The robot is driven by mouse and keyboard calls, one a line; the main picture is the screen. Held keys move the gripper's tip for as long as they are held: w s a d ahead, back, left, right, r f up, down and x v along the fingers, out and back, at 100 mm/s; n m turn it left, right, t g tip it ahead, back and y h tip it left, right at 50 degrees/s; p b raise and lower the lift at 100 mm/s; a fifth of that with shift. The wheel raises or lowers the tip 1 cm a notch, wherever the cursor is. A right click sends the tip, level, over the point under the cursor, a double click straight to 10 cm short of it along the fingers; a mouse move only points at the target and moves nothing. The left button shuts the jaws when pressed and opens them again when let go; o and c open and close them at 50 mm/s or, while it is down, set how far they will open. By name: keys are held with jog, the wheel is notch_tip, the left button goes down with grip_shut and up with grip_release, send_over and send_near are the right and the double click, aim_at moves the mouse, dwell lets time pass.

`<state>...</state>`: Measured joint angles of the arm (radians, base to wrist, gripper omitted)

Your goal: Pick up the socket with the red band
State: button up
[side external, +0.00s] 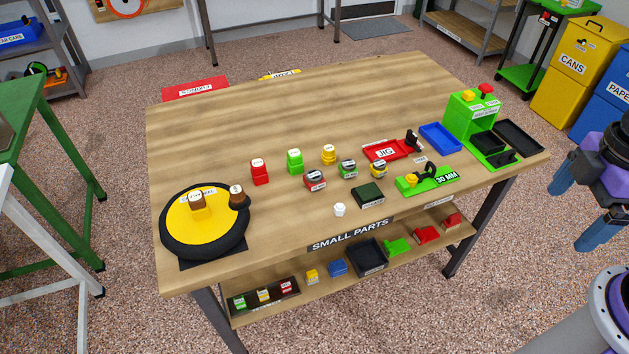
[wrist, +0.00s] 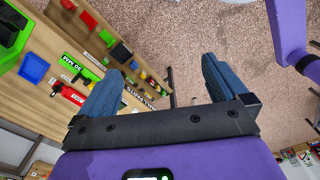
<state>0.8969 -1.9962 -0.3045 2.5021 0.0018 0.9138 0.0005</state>
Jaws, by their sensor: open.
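The socket with the red band (side external: 315,180) stands on the wooden table in the side external view, a small dark and red piece with a light label. A socket with a green band (side external: 347,168) and one with a yellow band (side external: 378,170) stand to its right. My gripper (side external: 580,208) is purple with blue fingers, off the table's right side and far from the sockets. It is open and empty; its fingers also show in the wrist view (wrist: 160,82), over the floor. I cannot make out the red-banded socket in the wrist view.
Red (side external: 259,173), green (side external: 295,162) and yellow (side external: 328,155) blocks stand behind and left of the sockets.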

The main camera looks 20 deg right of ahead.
dwell(0.4)
jog(key=shift+c, duration=1.1)
